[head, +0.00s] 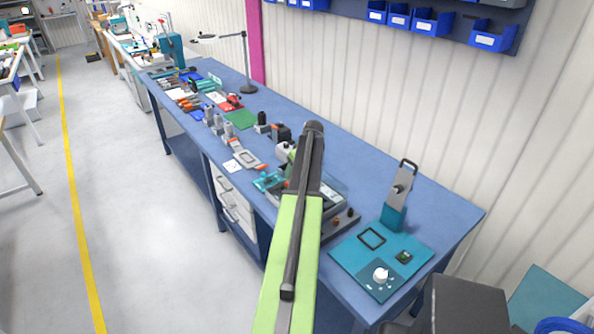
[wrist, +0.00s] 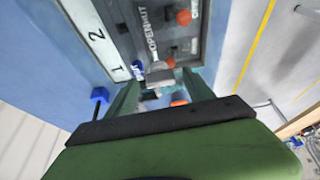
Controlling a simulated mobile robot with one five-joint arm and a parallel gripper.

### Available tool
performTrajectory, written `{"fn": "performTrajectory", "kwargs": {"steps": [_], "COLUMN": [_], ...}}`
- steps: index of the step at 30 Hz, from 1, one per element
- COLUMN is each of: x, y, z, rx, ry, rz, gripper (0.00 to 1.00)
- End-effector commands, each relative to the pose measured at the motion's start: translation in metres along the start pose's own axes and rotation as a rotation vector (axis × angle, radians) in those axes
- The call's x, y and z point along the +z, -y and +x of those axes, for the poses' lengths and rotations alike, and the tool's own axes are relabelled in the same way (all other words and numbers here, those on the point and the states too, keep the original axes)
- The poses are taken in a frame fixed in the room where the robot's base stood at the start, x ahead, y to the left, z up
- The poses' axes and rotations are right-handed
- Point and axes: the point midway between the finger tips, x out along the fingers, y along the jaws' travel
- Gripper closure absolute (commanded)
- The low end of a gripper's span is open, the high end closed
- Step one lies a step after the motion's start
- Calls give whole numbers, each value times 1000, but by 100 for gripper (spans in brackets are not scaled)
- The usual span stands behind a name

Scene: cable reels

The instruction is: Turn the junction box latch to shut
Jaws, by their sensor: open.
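In the wrist view a grey panel (wrist: 172,42) with dark edges fills the upper middle. It carries OPEN and SHUT lettering, and I take it for part of the junction box. An orange knob (wrist: 183,17) sits at its top, and an orange part (wrist: 165,63) lies nearer my fingers beside a small pale piece. I cannot tell which part is the latch. My green gripper (wrist: 160,82) is open, its two fingers apart near the panel's lower edge. I see no hold on anything. In the head view my arm hides most of the gripper and part of the equipment behind it.
In the head view the blue bench (head: 345,130) runs along the wall, with tools at its far end.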

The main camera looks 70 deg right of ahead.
Motion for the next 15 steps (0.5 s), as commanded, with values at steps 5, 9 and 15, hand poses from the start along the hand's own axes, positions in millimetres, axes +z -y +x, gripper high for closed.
{"fn": "performTrajectory", "kwargs": {"steps": [5, 9, 15], "x": [-2, -3, -4], "y": [0, 0, 0], "z": [-18, -46, -96], "rx": [0, 1, 0], "ry": [-1, -1, -1], "rz": [1, 2, 1], "gripper": [39, 39, 39]}}
